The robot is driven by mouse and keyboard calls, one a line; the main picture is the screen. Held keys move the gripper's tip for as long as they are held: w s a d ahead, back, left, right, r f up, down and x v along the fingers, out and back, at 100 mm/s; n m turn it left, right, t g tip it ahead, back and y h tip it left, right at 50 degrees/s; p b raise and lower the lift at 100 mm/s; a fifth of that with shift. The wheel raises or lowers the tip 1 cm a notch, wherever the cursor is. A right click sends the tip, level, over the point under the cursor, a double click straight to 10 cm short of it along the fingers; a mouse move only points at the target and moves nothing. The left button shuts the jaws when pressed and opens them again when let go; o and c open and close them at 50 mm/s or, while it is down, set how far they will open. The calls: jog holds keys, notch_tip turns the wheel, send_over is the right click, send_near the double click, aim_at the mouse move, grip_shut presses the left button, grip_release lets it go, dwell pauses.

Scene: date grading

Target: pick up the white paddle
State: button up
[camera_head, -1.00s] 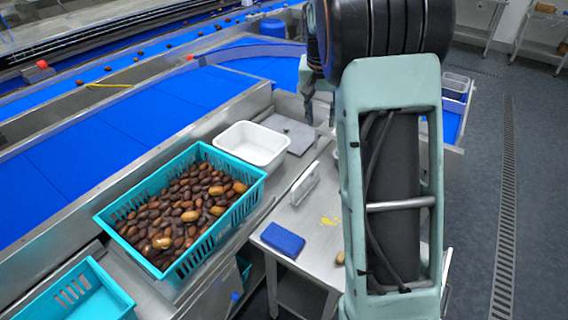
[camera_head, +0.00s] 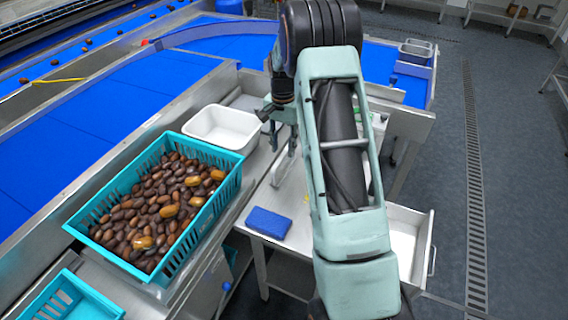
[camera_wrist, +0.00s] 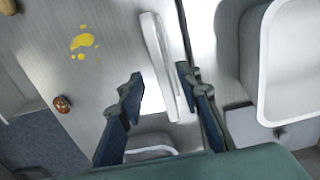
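The white paddle (camera_head: 283,166) is a long, narrow white piece on the metal table, beside the blue pad. In the wrist view the paddle (camera_wrist: 158,60) runs from the top middle down between my fingers. My gripper (camera_wrist: 160,80) is open, with one dark blue finger on each side of the paddle's near part. I see a gap on the left; the right finger is very close, and I cannot tell if it touches. In the head view my gripper (camera_head: 274,128) is by the paddle's far end, partly hidden by my arm.
A teal crate (camera_head: 78,222) of brown dates stands left of the table. A white tub (camera_head: 190,128) sits behind the paddle, close to my gripper's right in the wrist view (camera_wrist: 264,75). A blue pad (camera_head: 268,222) lies on the front edge. One date (camera_wrist: 62,104) lies loose.

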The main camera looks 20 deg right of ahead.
aim_at(283, 153)
jog(key=f, duration=0.4)
jog(key=shift+w+d+f, duration=0.15)
jog(key=shift+w+f, duration=0.05)
jog(key=shift+w, duration=0.05)
jog(key=shift+c, duration=0.3)
grip_shut()
